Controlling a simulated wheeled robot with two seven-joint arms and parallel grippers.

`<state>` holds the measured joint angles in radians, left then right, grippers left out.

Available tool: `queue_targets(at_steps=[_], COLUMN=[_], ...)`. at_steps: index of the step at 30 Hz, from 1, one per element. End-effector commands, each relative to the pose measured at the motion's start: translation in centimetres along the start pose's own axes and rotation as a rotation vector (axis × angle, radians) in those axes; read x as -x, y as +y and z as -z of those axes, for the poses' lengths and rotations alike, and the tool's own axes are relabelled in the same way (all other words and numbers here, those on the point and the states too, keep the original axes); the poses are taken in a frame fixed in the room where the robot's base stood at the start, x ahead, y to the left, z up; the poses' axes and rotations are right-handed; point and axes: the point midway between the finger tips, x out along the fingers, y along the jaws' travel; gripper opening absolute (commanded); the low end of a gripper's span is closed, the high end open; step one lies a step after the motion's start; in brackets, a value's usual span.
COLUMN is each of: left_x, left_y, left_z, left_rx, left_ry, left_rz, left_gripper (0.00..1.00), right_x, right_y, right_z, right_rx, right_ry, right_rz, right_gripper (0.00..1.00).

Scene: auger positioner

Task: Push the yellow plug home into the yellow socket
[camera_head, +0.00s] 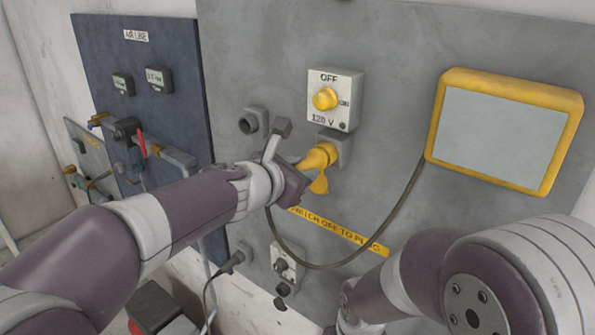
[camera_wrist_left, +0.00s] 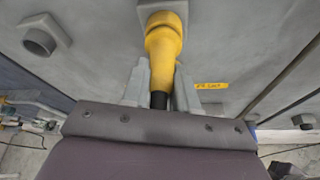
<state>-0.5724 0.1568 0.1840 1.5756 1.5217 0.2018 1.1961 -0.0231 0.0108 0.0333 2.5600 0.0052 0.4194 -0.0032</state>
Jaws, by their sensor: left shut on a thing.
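The yellow plug (camera_head: 316,158) is at the front of the grey socket housing (camera_head: 342,146), below the dial box. My left gripper (camera_head: 285,165) reaches it from the left, and its jaws are shut around the plug's rear part. In the left wrist view the plug (camera_wrist_left: 163,42) points away from my left gripper (camera_wrist_left: 160,88), with its dark tail between the two grey fingers. Its far end meets the socket housing (camera_wrist_left: 155,8). How deep it sits is hidden. A yellow flap (camera_head: 320,185) hangs below. My right arm shows at lower right, but its gripper is out of view.
A white dial box (camera_head: 342,117) reads OFF and 120 V. A yellow-framed screen (camera_head: 502,130) is at right. A dark cable (camera_head: 345,263) loops below the plug. Another grey socket (camera_head: 251,122) is left of it. A blue panel with pipes (camera_head: 150,60) stands further left.

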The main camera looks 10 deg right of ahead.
Motion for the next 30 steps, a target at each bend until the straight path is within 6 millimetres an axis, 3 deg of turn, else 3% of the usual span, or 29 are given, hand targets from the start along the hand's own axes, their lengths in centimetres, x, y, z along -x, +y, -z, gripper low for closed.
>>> queue_targets(at_steps=[17, 18, 20, 30], left_x=[-1.04, -1.04, -1.04, -0.61], left_y=[0.07, 0.07, 0.06, 0.03], left_z=[-0.55, -0.54, -0.53, -0.44], left_rx=[0.0, 0.0, 0.0, -0.001], left_ry=[-0.002, -0.002, -0.002, -0.001], left_rz=[-0.002, -0.002, -0.002, -0.001], left_gripper=[0.0, 0.38, 0.57, 0.58], right_x=[0.43, 0.42, 0.42, 0.3], right_y=[0.0, 0.0, 0.0, 0.0], right_z=[0.05, 0.05, 0.05, 0.04], right_rx=[0.0, 0.0, 0.0, 0.0], right_ry=[0.0, 0.0, 0.0, 0.0], right_rz=[0.0, 0.0, 0.0, 0.0], right_gripper=[0.0, 0.0, 0.0, 0.0])
